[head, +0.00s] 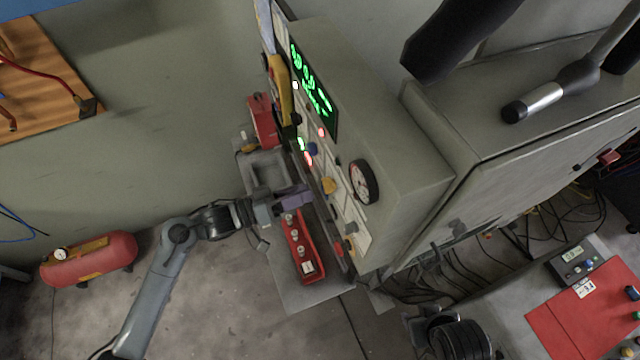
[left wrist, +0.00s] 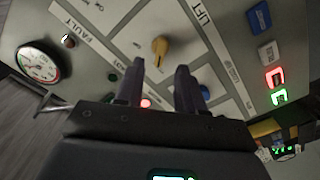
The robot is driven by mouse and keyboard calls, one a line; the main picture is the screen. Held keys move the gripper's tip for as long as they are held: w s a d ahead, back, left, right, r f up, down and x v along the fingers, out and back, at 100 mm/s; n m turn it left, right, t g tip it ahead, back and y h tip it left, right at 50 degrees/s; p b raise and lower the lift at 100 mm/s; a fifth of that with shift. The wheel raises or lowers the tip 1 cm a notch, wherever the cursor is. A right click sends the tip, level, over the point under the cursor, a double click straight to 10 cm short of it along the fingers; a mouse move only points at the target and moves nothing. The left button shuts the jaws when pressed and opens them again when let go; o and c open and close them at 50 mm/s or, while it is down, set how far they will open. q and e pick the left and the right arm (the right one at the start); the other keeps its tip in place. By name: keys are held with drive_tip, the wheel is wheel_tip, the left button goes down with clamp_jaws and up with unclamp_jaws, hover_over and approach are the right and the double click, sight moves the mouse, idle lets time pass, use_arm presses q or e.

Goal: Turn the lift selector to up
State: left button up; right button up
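The fingertips are just below the yellow knob in the picture; contact is not visible. In the head view my left gripper (head: 298,193) is close to the panel face.
A round gauge (head: 364,182) and lit buttons surround the knob. A green display (head: 312,90) is above. A red tray (head: 302,248) with small metal parts lies below my left gripper. A red air tank (head: 90,260) lies on the floor at left.

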sight(329, 185)
use_arm(q)
drive_tip(key=shift+p+x, duration=0.3)
drive_tip(key=shift+x, duration=2.4)
clamp_jaws()
